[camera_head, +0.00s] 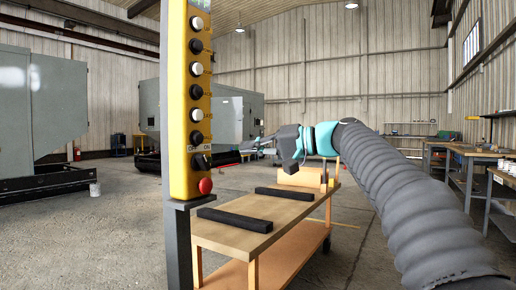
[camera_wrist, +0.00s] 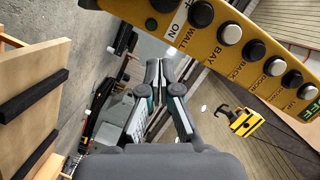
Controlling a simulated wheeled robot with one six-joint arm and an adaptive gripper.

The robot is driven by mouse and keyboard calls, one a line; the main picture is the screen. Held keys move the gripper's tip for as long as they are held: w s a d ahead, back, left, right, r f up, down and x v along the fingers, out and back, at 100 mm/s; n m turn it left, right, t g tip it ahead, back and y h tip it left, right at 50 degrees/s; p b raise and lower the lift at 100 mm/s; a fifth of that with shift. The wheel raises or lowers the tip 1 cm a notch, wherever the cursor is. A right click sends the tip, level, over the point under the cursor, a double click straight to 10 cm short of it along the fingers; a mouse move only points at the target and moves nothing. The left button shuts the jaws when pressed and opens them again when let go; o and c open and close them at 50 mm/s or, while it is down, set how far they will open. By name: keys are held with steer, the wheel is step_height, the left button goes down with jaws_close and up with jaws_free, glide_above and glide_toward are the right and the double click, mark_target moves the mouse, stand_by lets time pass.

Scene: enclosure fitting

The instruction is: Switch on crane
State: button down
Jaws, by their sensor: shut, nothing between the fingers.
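A tall yellow control panel (camera_head: 178,120) stands upright on a dark post in the head view, with a column of black and white buttons. Near its bottom are a black switch (camera_head: 201,162) beside an ON label and a red button (camera_head: 205,186). In the wrist view the panel (camera_wrist: 215,50) runs slanted across the top right, with the ON label (camera_wrist: 174,27) readable; the switch is partly cut off by the top edge. My gripper (camera_head: 248,146) is shut and empty, to the right of the panel's lower end. Its fingertips (camera_wrist: 164,66) show below the panel in the wrist view, apparently apart from it.
A wooden workbench (camera_head: 240,239) with two black bars stands below my arm; it also shows at left in the wrist view (camera_wrist: 55,62). A yellow crane hook block (camera_wrist: 245,124) hangs in the wrist view. Grey cabinets (camera_head: 60,100) stand at left. Floor beyond is open.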

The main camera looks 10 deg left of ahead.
mark_target(203, 163)
steer(key=s+a+f+b, duration=0.1)
steer(key=s+a+f, duration=0.1)
steer(key=a, duration=0.4)
steer(key=shift+a+f, duration=0.25)
steer(key=shift+f, duration=0.15)
steer(key=shift+s+a, duration=0.1)
steer(key=shift+f+m+y, duration=0.3)
steer(key=shift+m, duration=0.8)
steer(key=m, duration=0.2)
steer(key=f+m+y, duration=0.1)
steer(key=m, duration=0.3)
steer(key=shift+s+f+m+y, duration=0.25)
steer(key=shift+f+m+y, duration=0.05)
steer(key=shift+f+m, duration=0.1)
steer(key=shift+s+b, duration=0.1)
steer(key=shift+b, duration=0.25)
stand_by(0.4)
